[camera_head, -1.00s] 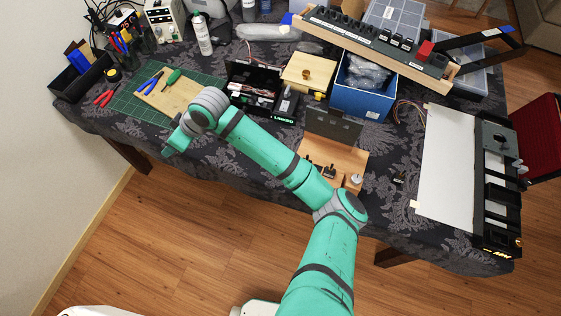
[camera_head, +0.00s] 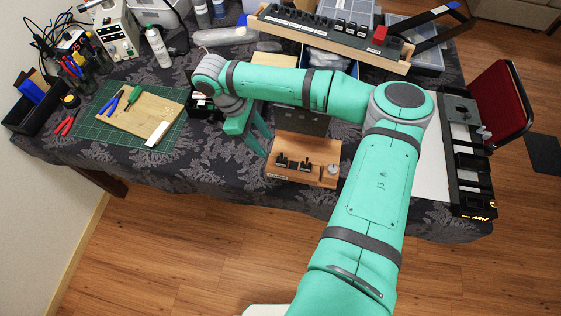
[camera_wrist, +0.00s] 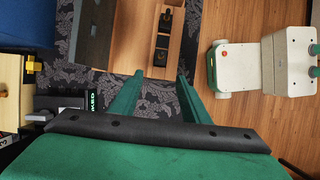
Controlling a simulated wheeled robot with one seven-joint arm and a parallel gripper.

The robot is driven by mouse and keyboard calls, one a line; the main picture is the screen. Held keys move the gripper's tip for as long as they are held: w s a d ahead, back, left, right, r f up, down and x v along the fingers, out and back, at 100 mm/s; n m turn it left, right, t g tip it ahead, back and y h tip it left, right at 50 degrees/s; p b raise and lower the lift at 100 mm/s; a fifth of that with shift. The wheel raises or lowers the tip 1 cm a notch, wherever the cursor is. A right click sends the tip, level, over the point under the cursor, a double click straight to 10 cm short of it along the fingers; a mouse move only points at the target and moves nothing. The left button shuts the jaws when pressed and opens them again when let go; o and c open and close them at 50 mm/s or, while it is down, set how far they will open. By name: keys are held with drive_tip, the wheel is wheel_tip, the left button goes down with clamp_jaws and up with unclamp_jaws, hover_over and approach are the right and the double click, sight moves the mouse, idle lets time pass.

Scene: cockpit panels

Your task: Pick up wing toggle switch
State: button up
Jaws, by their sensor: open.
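A small wooden stand (camera_head: 272,174) with an upright dark panel (camera_head: 303,124) sits at the table's front edge. It carries black switches, one on the left (camera_head: 282,160) and one in the middle (camera_head: 305,166), and a silver knob (camera_head: 332,170). I cannot tell which is the wing toggle switch. The wrist view shows black switches, an upper one (camera_wrist: 166,18) and a lower one (camera_wrist: 160,57), on the wood between and beyond my fingertips. My gripper (camera_wrist: 160,77) is open and empty, angled down at the stand's left in the head view.
A green mat (camera_head: 90,124) with a wooden board (camera_head: 140,112) and tools lies at left. A long switch panel (camera_head: 335,40) crosses the back. A black frame (camera_head: 473,180) stands at right. My arm hides much of the table's middle right.

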sight(278, 159)
drive_tip(key=shift+d+x, duration=0.15)
drive_tip(key=shift+x, duration=2.15)
drive_tip(key=shift+d+x, duration=0.15)
drive_tip(key=shift+x, duration=2.2)
drive_tip(key=shift+r, duration=0.15)
drive_tip(key=shift+a, duration=0.1)
clamp_jaws()
